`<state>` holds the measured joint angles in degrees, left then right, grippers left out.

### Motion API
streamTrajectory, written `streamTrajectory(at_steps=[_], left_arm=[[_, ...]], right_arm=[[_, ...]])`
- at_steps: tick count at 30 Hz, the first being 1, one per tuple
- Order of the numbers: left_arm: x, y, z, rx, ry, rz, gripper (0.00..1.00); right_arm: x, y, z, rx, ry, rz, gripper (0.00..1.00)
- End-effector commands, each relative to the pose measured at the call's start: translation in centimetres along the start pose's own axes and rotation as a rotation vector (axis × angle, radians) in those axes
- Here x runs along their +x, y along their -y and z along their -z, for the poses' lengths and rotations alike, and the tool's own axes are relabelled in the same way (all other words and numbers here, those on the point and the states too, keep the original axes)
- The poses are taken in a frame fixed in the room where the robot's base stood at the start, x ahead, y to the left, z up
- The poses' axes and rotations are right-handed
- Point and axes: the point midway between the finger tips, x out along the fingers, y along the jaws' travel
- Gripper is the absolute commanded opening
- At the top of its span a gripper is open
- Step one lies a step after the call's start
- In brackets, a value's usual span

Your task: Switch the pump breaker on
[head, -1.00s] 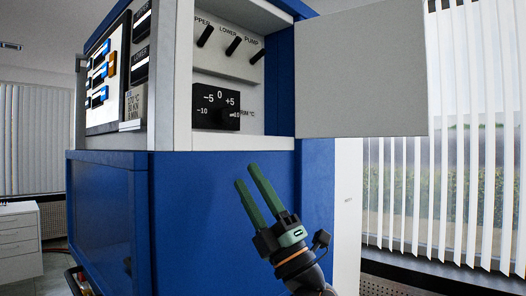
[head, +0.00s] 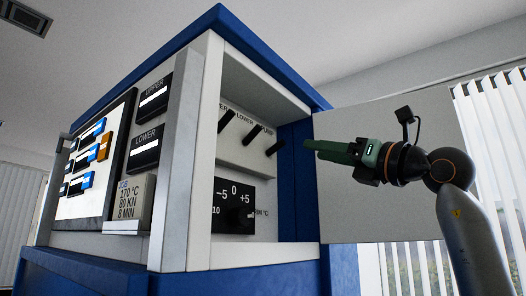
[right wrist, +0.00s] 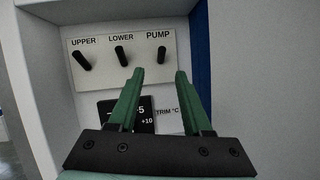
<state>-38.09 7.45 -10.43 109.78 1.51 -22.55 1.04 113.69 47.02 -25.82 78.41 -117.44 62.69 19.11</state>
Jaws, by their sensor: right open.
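The pump breaker (head: 276,147) is the rightmost of three black levers in the open cabinet recess. My right gripper (head: 306,147) is just right of the pump lever in the head view, pointing at the recess. In the right wrist view its green fingers (right wrist: 158,74) are apart and empty, with the pump lever beyond them, near the gap. No contact shows. My left gripper is not in view.
The UPPER lever (right wrist: 82,60) and LOWER lever (right wrist: 122,56) stand left of the pump lever. A trim dial panel (head: 233,205) is below them. The open grey door (head: 345,215) lies behind my right gripper, and the blue-edged cabinet frame (head: 265,62) surrounds the recess.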

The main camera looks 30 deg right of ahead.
Motion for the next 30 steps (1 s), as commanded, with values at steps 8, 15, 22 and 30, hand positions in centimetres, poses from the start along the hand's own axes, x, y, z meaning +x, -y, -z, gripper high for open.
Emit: streamTrajectory(at_steps=[8,15,22,30], left_arm=[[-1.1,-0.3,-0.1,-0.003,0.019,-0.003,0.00],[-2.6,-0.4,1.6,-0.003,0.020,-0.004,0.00],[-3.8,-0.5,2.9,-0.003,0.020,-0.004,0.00],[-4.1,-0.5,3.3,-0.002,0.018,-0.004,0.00]], right_arm=[[2.2,0.2,-0.5,0.001,-0.005,0.014,0.49],[7.3,0.2,-0.6,0.001,-0.006,0.012,0.49],[11.0,0.3,-0.6,0.000,-0.003,0.011,0.49],[12.3,0.4,-0.3,-0.001,-0.001,0.012,0.49]])
